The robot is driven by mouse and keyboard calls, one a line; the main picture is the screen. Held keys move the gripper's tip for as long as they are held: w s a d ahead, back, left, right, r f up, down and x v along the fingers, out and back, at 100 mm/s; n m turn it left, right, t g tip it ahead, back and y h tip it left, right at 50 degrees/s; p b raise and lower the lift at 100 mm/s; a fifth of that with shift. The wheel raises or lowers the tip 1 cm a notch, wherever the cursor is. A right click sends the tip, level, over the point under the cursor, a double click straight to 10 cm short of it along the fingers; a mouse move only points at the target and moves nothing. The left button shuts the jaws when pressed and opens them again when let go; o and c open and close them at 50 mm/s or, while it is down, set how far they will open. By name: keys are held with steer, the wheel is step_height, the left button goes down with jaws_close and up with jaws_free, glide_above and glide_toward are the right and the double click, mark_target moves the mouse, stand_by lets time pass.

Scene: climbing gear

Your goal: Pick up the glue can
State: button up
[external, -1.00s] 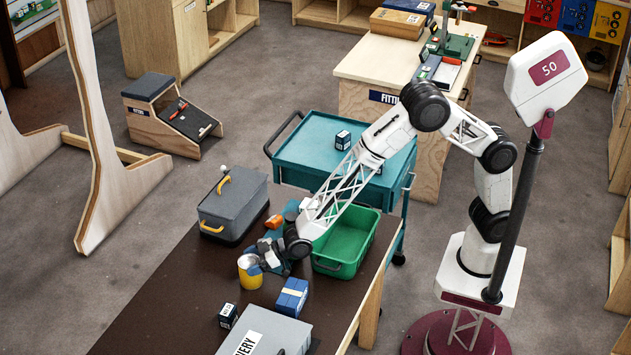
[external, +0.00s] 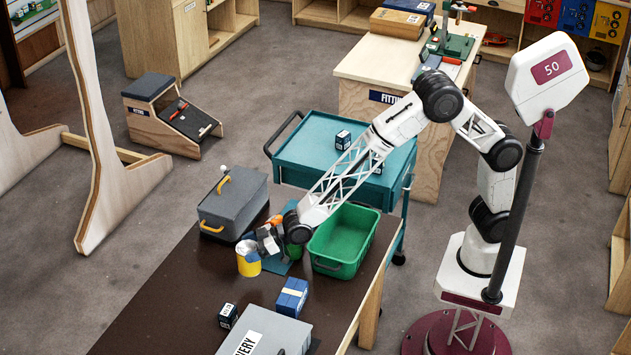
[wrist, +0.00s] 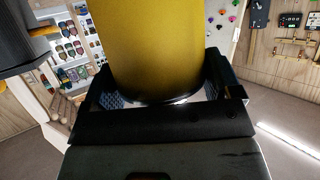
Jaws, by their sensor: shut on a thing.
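The glue can (external: 249,266) is a yellow cylinder with a pale top, at the middle of the dark table in the external view. My gripper (external: 256,248) is at the can's right side, shut on it. In the wrist view the yellow can (wrist: 155,45) fills the upper middle, between the two fingers of my gripper (wrist: 158,92). The can looks upright. I cannot tell whether its base touches the table.
A green bin (external: 343,241) stands just right of my gripper. A grey toolbox (external: 232,204) with yellow handles stands behind the can. A blue box (external: 292,297) and a small dark box (external: 227,315) are nearer the front. The table's left part is clear.

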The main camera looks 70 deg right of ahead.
steer(key=shift+r, duration=1.8)
